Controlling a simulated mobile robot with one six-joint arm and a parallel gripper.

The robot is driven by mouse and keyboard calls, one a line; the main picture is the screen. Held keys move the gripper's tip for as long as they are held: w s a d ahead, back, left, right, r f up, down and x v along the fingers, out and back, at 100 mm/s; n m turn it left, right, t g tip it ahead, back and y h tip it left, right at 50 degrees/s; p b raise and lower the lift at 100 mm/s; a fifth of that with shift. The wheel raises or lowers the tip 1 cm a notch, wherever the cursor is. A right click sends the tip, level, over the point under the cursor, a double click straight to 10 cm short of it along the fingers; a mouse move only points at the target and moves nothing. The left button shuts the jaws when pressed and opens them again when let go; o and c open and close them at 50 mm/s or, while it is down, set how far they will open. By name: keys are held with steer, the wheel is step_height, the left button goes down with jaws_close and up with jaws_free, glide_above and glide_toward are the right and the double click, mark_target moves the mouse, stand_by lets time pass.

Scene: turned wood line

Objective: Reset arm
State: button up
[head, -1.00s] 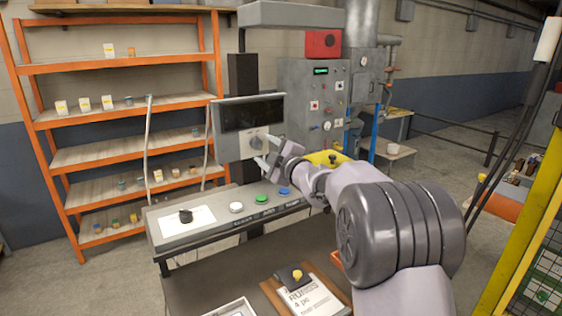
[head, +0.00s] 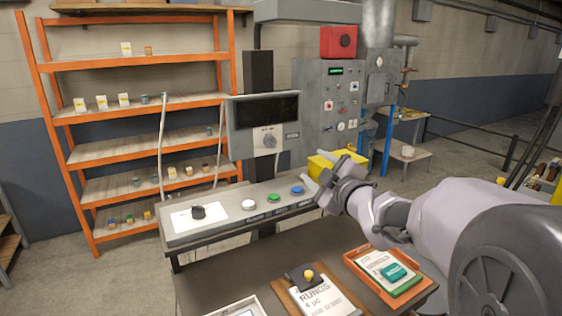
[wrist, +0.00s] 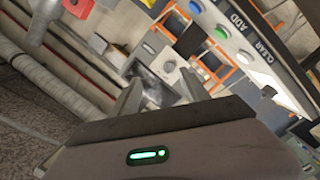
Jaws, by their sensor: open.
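My gripper (head: 325,176) is open and empty in the head view. It is in the air at the right end of the sloped button panel (head: 188,238), in front of a yellow bin (head: 322,165). In the wrist view the two fingers (wrist: 155,92) stand apart with nothing held between them. My arm reaches in from the lower right. The panel bears a white button (head: 249,205), a green button (head: 273,197) and a blue button (head: 297,190). A monitor with a grey knob (head: 268,139) hangs above the panel.
Below the panel, a dark table (head: 225,278) holds a clipboard labelled RUNGS (head: 322,300) and an orange tray (head: 412,288) with a teal item. An orange shelf rack (head: 150,191) stands at the left. A grey control cabinet (head: 312,105) stands behind.

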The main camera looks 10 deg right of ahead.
steer(key=s+a+f+m+g+b, duration=0.2)
steer(key=s+f+m, duration=0.3)
steer(key=s, duration=0.7)
steer(key=s+a+f+m+g+b, duration=0.2)
steer(key=s+a+f+m+g, duration=0.3)
steer(key=s+f, duration=0.4)
steer(key=s+a+f+m+g+b, duration=0.2)
steer(key=s+a+f+m+g, duration=0.2)
steer(key=s, duration=1.1)
step_height(320, 180, down, 3)
steer(key=m, duration=0.2)
steer(key=shift+m+h, duration=0.3)
steer(key=shift+m, duration=0.1)
steer(key=shift+a+f, duration=0.1)
